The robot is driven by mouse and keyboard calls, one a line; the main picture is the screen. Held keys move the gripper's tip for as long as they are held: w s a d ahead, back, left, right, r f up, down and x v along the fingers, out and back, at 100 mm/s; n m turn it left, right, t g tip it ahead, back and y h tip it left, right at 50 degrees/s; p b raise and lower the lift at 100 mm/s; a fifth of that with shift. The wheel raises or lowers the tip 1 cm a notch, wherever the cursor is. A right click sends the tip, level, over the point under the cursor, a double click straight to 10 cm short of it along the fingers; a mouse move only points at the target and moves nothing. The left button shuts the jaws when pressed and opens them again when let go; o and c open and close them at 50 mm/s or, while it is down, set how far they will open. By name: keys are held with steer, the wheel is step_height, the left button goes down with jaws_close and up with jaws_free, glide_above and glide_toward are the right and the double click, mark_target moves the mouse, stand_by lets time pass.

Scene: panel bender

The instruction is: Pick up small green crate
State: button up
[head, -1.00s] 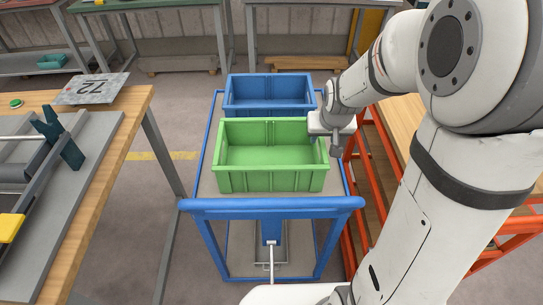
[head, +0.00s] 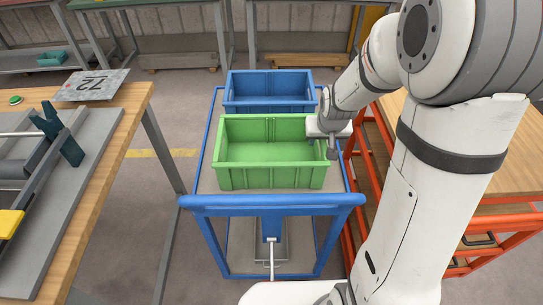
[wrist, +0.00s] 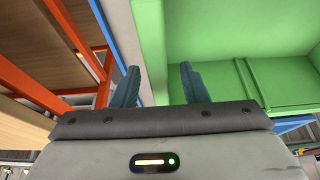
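The green crate (head: 270,178) stands upright and empty on the blue-framed trolley, in front of a blue crate (head: 268,106). My gripper (head: 323,146) is at the crate's right wall, pointing down. In the wrist view the crate's wall (wrist: 152,45) runs between my two fingers (wrist: 160,88). The left finger is outside the wall and the right finger is on the inner side. The fingers are apart, with a visible gap to the wall. The fingertips are partly hidden in the head view.
The trolley has a blue front bar (head: 270,201). A wooden workbench (head: 115,145) with a numbered plate (head: 92,86) is at the left. An orange-framed rack (head: 505,225) stands close on the right, beside my arm. Grey floor shows between the workbench and the trolley.

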stand_by(0.4)
jaws_close()
stand_by(0.5)
